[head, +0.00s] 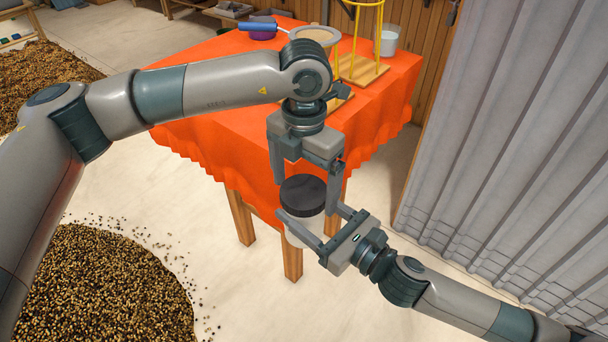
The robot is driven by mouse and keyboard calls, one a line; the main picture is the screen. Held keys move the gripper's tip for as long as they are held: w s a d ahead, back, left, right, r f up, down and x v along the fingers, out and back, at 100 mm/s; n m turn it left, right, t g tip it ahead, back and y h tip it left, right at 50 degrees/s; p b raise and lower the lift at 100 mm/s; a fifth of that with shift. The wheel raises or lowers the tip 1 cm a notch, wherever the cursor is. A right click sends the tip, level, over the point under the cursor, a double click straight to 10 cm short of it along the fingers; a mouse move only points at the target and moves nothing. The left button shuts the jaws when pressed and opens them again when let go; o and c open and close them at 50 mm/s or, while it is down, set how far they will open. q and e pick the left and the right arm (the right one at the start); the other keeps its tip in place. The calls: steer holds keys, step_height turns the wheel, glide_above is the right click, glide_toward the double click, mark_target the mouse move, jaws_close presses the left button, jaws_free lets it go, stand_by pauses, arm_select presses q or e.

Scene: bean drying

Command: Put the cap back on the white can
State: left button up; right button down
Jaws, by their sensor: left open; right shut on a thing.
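The white can (318,221) is upright in the air, off the front corner of the orange-covered table. My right gripper (313,213) is shut on the can from the lower right. The black cap (302,192) sits on top of the can; I cannot tell how firmly it is seated. My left gripper (306,182) points down from above, open, with one finger on each side of the cap. Whether its fingers touch the cap cannot be told. Much of the can is hidden behind the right gripper's near finger.
The table (230,130) holds a round sieve-like disc (315,36), a blue-handled tool (262,27), a purple bowl (263,33), a yellow wire stand (360,60) and a pale cup (388,43). A grey curtain (510,150) hangs at right. Bean piles (105,290) lie on the floor at left.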

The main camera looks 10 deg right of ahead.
arm_select(q)
steer(key=shift+f, duration=0.1)
steer(key=c, duration=1.1)
steer(key=m, duration=1.1)
steer(key=shift+w+m, duration=0.1)
steer(key=shift+m, duration=0.3)
steer(key=o, duration=1.2)
steer(key=shift+c, duration=0.2)
steer(key=shift+r, duration=2.3)
